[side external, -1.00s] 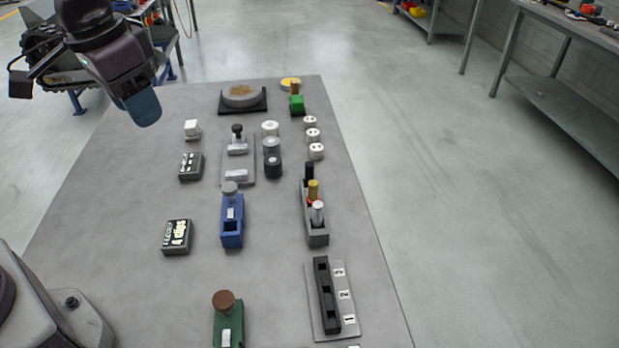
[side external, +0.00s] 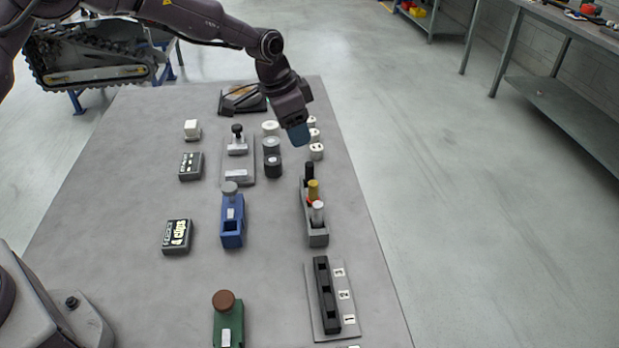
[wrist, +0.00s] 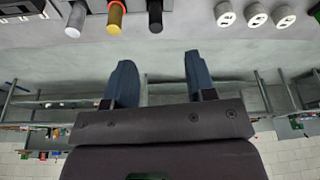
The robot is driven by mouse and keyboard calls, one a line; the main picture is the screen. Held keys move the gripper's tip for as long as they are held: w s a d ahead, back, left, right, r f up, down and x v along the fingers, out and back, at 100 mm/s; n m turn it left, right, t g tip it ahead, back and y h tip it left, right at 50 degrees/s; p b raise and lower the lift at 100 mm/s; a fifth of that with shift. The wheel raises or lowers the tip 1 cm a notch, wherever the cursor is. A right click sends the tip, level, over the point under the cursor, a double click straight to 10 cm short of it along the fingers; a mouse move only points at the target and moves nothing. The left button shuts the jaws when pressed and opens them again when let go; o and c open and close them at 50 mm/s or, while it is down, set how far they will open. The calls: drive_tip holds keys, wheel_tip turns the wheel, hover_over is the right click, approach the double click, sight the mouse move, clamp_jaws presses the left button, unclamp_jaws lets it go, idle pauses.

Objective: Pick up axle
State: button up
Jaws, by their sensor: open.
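A grey rack (side external: 317,238) on the right side of the table holds three upright pins: a black pin (side external: 309,172), a yellow pin with a red ring (side external: 313,190) and a silver pin (side external: 317,212). Which one is the axle, I cannot tell. My gripper (side external: 299,136) is in the air near the black pin's end of the rack. In the wrist view my gripper (wrist: 160,62) is open and empty. There the silver pin (wrist: 76,18), yellow pin (wrist: 115,18) and black pin (wrist: 155,15) show at the top edge, beyond the fingertips.
White two-holed rollers (side external: 316,151) stand close to my gripper. Grey and black cylinders (side external: 272,165) stand left of the rack. A blue holder (side external: 232,233) and a black slotted block on a plate numbered 1 to 3 (side external: 345,309) are nearer. Bare table lies between them.

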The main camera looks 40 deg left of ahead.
sight(308, 164)
drive_tip(key=x, duration=0.5)
drive_tip(key=shift+f, duration=0.1)
drive_tip(key=shift+s+x, duration=0.2)
drive_tip(key=shift+x, duration=2.55)
drive_tip(key=shift+d, duration=0.2)
drive_tip(key=shift+c, duration=0.4)
clamp_jaws()
